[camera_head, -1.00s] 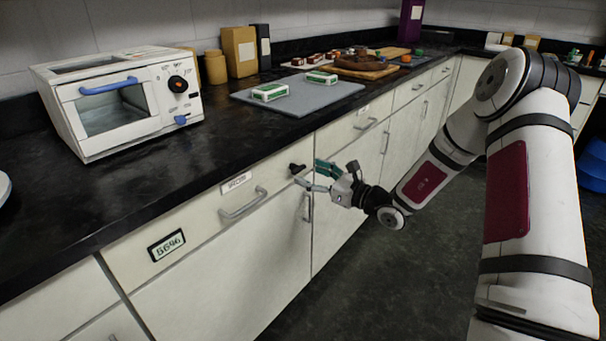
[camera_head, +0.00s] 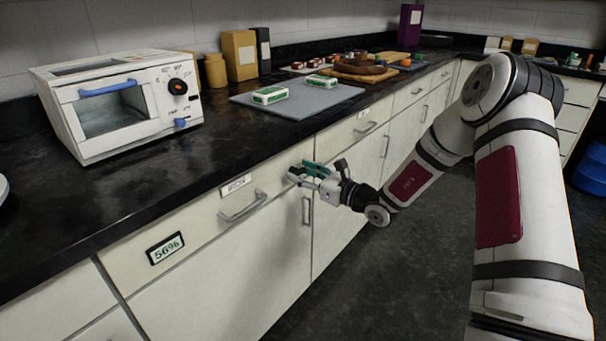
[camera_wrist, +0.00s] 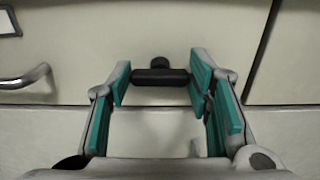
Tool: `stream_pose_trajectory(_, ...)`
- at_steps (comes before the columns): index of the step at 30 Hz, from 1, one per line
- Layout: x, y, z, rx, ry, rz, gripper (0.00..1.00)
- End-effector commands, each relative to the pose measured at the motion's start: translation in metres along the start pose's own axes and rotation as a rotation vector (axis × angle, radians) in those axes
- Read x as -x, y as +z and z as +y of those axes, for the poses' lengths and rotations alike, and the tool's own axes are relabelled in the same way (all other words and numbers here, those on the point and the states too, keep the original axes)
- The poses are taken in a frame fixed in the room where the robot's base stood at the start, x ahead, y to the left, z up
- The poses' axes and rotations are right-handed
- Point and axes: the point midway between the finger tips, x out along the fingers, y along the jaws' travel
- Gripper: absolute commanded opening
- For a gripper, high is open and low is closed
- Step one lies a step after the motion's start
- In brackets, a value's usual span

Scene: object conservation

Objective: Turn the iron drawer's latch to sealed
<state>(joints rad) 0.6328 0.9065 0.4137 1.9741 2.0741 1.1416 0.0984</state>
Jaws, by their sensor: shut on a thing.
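The drawer front (camera_head: 195,218) is pale, with a metal bar handle (camera_head: 243,206) and a small white label whose text I cannot read clearly. Its latch (camera_wrist: 160,76) is a black bar on a round stub near the drawer's right end, lying horizontal in the wrist view. My gripper (camera_wrist: 160,82) has its teal-padded fingers on the two ends of this bar and is shut on it. In the head view, my gripper (camera_head: 297,174) is at the drawer's upper right corner and hides most of the latch. I see no readable latch marking.
A display reading 56% (camera_head: 165,247) is on the drawer front's left. The dark counter (camera_head: 130,190) overhangs above, carrying a white oven (camera_head: 115,100) and a grey mat (camera_head: 310,103). A cabinet door with a handle (camera_head: 306,210) is below.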

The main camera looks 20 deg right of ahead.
Motion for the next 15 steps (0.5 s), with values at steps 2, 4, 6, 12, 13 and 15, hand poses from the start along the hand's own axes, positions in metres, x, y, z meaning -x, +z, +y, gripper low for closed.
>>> stream_pose_trajectory(2, 0.0000, 0.0002, 0.0001, -0.009, 0.000, 0.000, 0.18)
stream_pose_trajectory(4, 0.0001, 0.0005, 0.0001, -0.022, 0.000, 0.000, 0.18)
stream_pose_trajectory(6, 0.0002, 0.0012, 0.0000, -0.045, 0.000, 0.001, 0.18)
stream_pose_trajectory(12, 0.0003, 0.0027, -0.0004, -0.161, -0.001, 0.000, 0.18)
stream_pose_trajectory(13, 0.0003, 0.0026, -0.0003, -0.186, -0.001, 0.000, 0.18)
stream_pose_trajectory(15, 0.0004, 0.0031, -0.0003, -0.244, -0.001, 0.001, 0.18)
